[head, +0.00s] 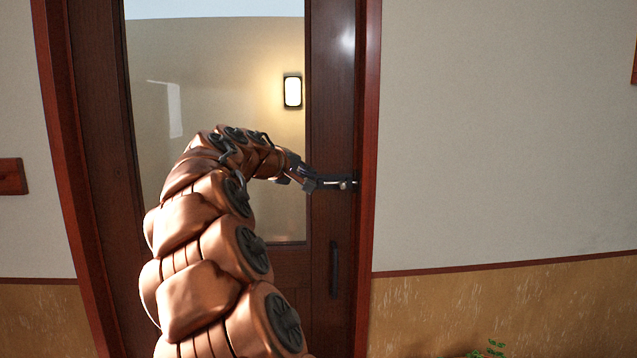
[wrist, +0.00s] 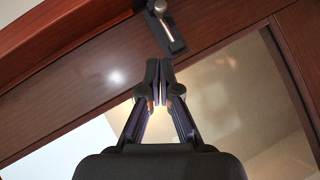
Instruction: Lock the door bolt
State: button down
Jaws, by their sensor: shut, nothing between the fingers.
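The dark wooden door (head: 85,120) has a large glass pane and stands within a reddish frame. The door bolt (head: 347,185) is on the door's right stile, close to the frame. In the wrist view the bolt (wrist: 164,25) shows as a dark plate with a bright metal rod and a rounded end. My gripper (head: 322,184) reaches it from the left in the head view. In the wrist view my gripper (wrist: 160,72) has its fingers together and empty, with the tips just short of the plate's lower end. Whether they touch it, I cannot tell.
A dark vertical pull handle (head: 334,268) is on the same stile below the bolt. The red frame (head: 367,140) stands just right of the bolt. A lit lamp (head: 292,91) shows through the glass. A green plant (head: 489,349) is at the bottom right.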

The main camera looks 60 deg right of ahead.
jog(key=shift+b+v, duration=0.3)
jog(key=shift+v, duration=1.25)
jog(key=shift+s, duration=0.1)
jog(key=s+a+f+y, duration=0.5)
jog(key=a+f, duration=0.7)
jog(key=a, duration=0.1)
jog(key=s+a+f+y, duration=0.4)
jog(key=a+f, duration=0.8)
jog(key=a, duration=0.2)
jog(key=s+a+f+n+g+y, duration=0.1)
jog(key=s+a+f+n+y, duration=0.1)
jog(key=s+a+f, duration=0.4)
jog(key=s+a+f+n+g+y, duration=0.1)
jog(key=s+a+f+y, duration=0.2)
jog(key=s+a+f, duration=0.3)
jog(key=s+a, duration=0.3)
jog(key=a, duration=0.4)
jog(key=shift+s+f+n, duration=0.2)
jog(key=shift+f+n, duration=0.1)
jog(key=shift+n, duration=0.1)
jog(key=shift+a, duration=0.15)
